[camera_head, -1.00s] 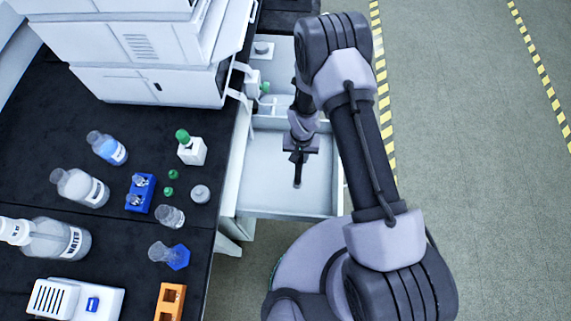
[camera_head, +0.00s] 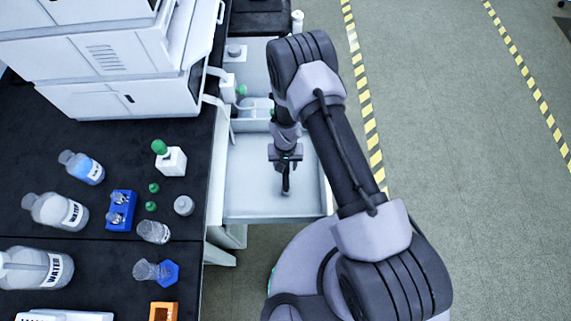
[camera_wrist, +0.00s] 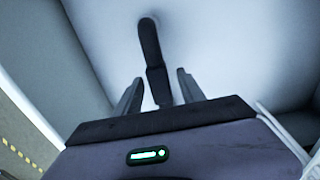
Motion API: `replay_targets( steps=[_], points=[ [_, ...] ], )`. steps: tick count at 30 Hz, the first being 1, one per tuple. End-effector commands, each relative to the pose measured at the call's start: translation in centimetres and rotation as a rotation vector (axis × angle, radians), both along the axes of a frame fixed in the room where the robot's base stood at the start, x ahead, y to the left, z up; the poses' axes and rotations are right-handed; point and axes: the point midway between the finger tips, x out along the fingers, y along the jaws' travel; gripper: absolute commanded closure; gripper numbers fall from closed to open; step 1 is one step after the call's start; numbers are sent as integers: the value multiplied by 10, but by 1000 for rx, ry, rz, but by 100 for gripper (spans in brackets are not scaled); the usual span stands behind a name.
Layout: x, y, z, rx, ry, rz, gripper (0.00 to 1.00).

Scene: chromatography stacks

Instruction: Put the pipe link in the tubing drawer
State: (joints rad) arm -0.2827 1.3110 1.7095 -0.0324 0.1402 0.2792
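The black pipe link (camera_head: 286,181) is inside the open white tubing drawer (camera_head: 248,190), towards its front end. In the wrist view the pipe link (camera_wrist: 150,43) is a dark curved piece whose near end lies between my fingers. My gripper (camera_head: 286,158) is over the drawer, pointing down. In the wrist view my gripper (camera_wrist: 158,86) has its two fingers apart, with a narrow gap on each side of the pipe link. I cannot tell for sure whether the link's far end rests on the drawer floor.
The drawer walls stand close around my gripper. A black bench (camera_head: 195,225) with bottles, a blue rack (camera_head: 120,210) and a white instrument (camera_head: 130,75) is to the left. Behind the drawer is another compartment (camera_head: 255,108) with small items. Open floor lies to the right.

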Motion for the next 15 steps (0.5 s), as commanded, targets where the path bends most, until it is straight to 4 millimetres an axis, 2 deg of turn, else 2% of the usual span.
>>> replay_targets(
  steps=[5, 15],
  points=[
    [0, 0, 9, 0, -1, 0, 53],
    [1, 0, 101, 1, -3, 0, 53]
  ],
)
